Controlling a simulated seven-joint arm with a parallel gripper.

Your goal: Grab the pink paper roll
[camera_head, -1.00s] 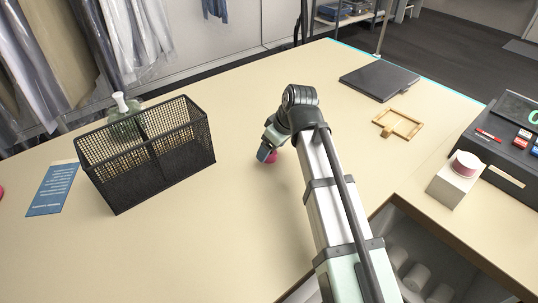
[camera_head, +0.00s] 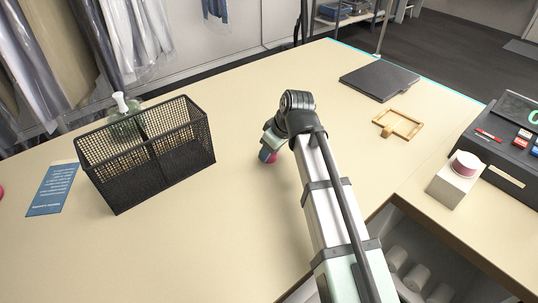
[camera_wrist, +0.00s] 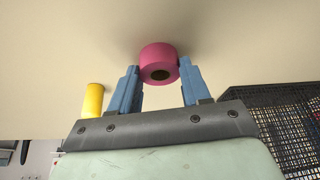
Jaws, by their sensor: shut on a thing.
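The pink paper roll (camera_wrist: 158,56) is between the two blue fingers of my gripper (camera_wrist: 159,72) in the wrist view, with its dark core hole facing the camera. The fingers are shut on its sides. In the head view the pink paper roll (camera_head: 272,157) shows only in part beneath my gripper (camera_head: 267,152), at or just above the counter. Whether it touches the counter is unclear.
A black mesh basket (camera_head: 178,150) stands to the left, beside a blue leaflet (camera_head: 52,190). A yellow cylinder (camera_wrist: 93,100) stands near my gripper. The front counter is clear.

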